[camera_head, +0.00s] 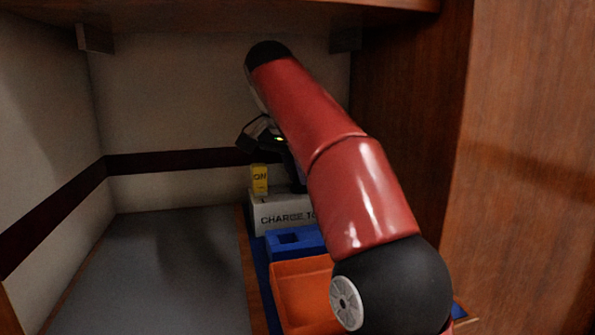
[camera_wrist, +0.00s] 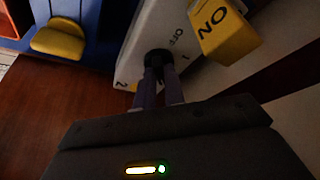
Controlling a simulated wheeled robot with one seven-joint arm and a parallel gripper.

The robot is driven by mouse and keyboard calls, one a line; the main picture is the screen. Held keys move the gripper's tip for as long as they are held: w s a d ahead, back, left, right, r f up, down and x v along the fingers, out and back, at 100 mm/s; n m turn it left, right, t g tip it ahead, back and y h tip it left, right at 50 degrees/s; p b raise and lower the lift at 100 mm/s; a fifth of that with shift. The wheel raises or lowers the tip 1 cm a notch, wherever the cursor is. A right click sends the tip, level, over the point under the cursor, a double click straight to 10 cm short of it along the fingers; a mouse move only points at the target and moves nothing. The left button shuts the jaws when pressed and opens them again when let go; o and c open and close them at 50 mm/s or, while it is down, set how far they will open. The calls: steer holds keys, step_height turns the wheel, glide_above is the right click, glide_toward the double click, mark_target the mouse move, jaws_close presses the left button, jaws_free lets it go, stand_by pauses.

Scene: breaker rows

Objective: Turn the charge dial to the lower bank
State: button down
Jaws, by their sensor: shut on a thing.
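The white charge box (camera_head: 280,214) stands at the back in the head view, its front lettered "CHARGE TO", partly covered by my arm. In the wrist view its white face (camera_wrist: 150,25) carries the marks 1, OFF and 2. The small black dial (camera_wrist: 157,55) sits on that face. My gripper (camera_wrist: 160,72) is shut on the dial, its two dark fingers close together at it. The fingers hide part of the dial, so I cannot tell which mark it points to. In the head view my arm hides the dial and fingertips.
A yellow block marked "ON" (camera_head: 260,179) stands at the box, close beside my fingers in the wrist view (camera_wrist: 227,36). A blue block (camera_head: 295,241) and an orange tray (camera_head: 300,290) lie in front. The grey surface (camera_head: 170,270) at left is clear. A wooden wall stands right.

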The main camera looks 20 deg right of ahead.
steer(key=shift+w+m+g+h, duration=0.1)
steer(key=shift+m+g+h, duration=0.25)
steer(key=shift+m, duration=0.75)
steer(key=c, duration=1.5)
jaws_free()
